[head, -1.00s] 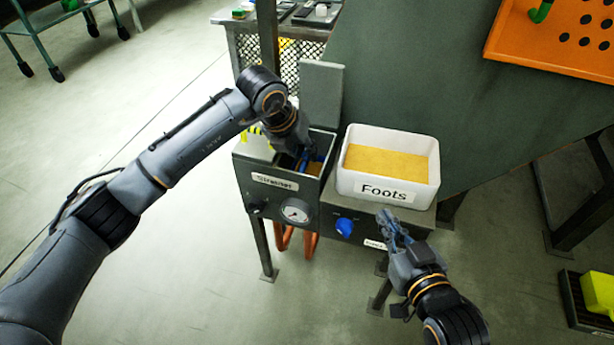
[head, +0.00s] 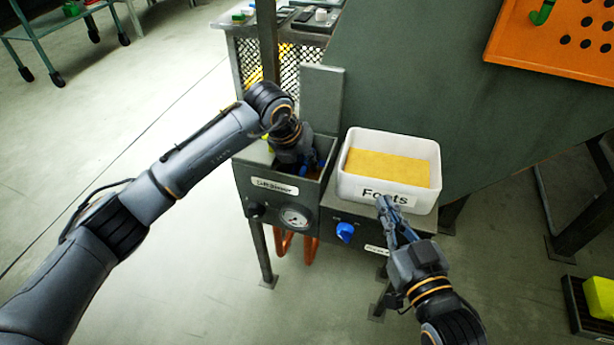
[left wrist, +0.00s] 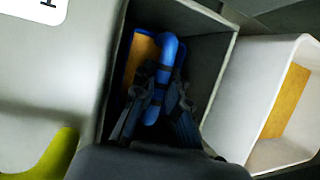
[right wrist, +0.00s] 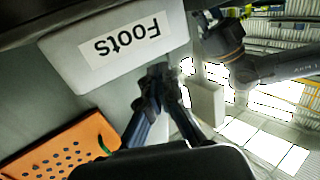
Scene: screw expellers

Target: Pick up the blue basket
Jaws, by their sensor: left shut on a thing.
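The blue basket shows as a blue handle bar (left wrist: 168,52) inside the dark strainer box (head: 272,186); the rest of it is mostly hidden. My left gripper (head: 304,168) reaches down into this open box. In the left wrist view my left gripper (left wrist: 158,92) has a finger on each side of the blue handle and is shut on it. My right gripper (head: 384,204) is empty, in front of the white Foots tub. Its fingertips meet in the right wrist view (right wrist: 161,75).
The white Foots tub (head: 414,209), holding yellow-brown material, stands right of the strainer box. A raised grey lid (head: 321,98) stands behind the box. A gauge (head: 294,217) and blue knob (head: 345,232) are on the front. Open floor lies at left.

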